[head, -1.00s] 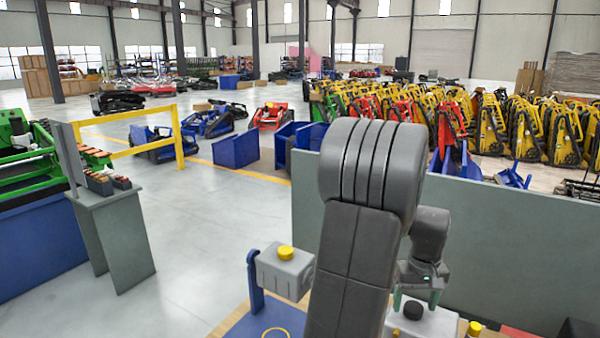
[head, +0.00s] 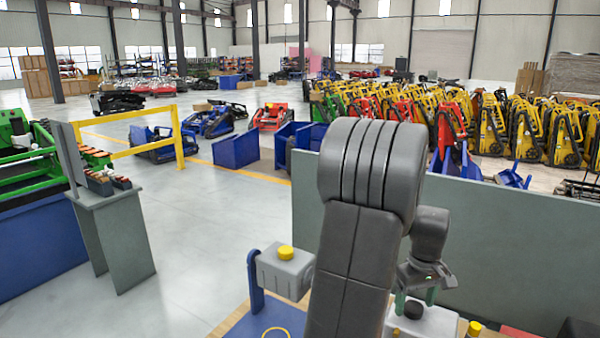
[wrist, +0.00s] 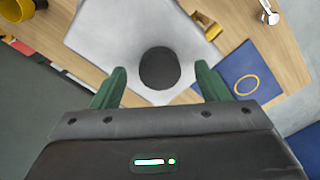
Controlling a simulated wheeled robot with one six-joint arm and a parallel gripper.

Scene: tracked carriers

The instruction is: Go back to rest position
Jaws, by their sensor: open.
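My gripper (wrist: 160,88) is open in the wrist view, its two green fingers spread apart. A dark round knob (wrist: 160,68) on a light grey box (wrist: 105,30) shows between and beyond the fingertips. I cannot tell the gap between fingers and knob. In the head view my gripper (head: 415,302) is at the lower right, at the grey box (head: 440,322) with its dark knob (head: 413,310). My own arm hides part of the bench there.
A blue plate with a yellow ring (wrist: 235,72) lies on the wooden bench (wrist: 270,45). A grey-green panel (head: 520,235) stands behind. Open floor (head: 200,240) lies left.

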